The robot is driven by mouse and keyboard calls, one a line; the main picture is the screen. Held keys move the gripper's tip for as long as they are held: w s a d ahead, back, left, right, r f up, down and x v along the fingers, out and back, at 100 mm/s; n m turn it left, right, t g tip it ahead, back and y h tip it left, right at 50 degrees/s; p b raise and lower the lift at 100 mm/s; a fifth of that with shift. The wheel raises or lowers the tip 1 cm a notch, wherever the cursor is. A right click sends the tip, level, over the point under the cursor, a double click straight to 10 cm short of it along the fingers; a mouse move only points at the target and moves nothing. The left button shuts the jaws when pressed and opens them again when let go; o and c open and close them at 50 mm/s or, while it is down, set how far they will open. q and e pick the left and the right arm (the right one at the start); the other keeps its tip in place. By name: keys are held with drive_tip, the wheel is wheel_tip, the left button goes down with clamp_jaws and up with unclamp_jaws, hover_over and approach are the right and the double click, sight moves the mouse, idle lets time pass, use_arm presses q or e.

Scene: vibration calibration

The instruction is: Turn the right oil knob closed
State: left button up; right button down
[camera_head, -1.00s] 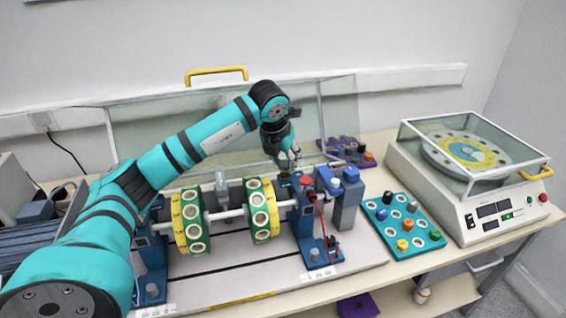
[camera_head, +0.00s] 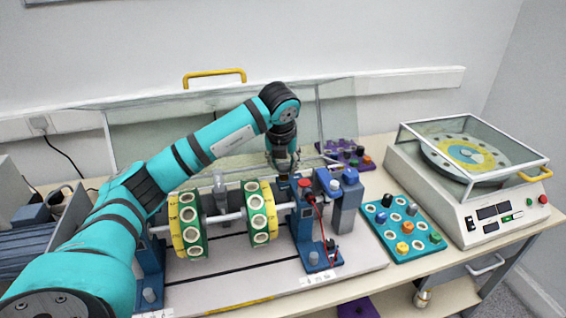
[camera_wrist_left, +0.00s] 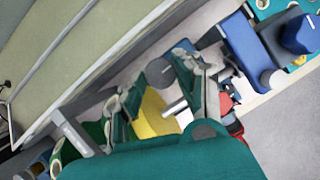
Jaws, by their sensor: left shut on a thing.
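The right bearing stand (camera_head: 302,222) is blue and stands at the right end of the shaft. In the left wrist view the two fingers (camera_wrist_left: 160,84) are on either side of a grey round knob (camera_wrist_left: 159,71), which I take to be the right oil knob. The gripper is shut on it. In the head view the fingers mostly hide the knob, so its turn angle cannot be told. My right gripper is not in view.
Two yellow-green discs (camera_head: 259,212) sit on the shaft to the left. A clear guard (camera_head: 337,110) stands behind. A teal tray (camera_head: 412,250) of weights lies right.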

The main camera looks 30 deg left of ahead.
use_arm(q)
drive_tip(key=o, duration=1.2)
drive_tip(key=shift+c, duration=0.2)
drive_tip(key=v, duration=1.2)
drive_tip(key=shift+d, duration=0.1)
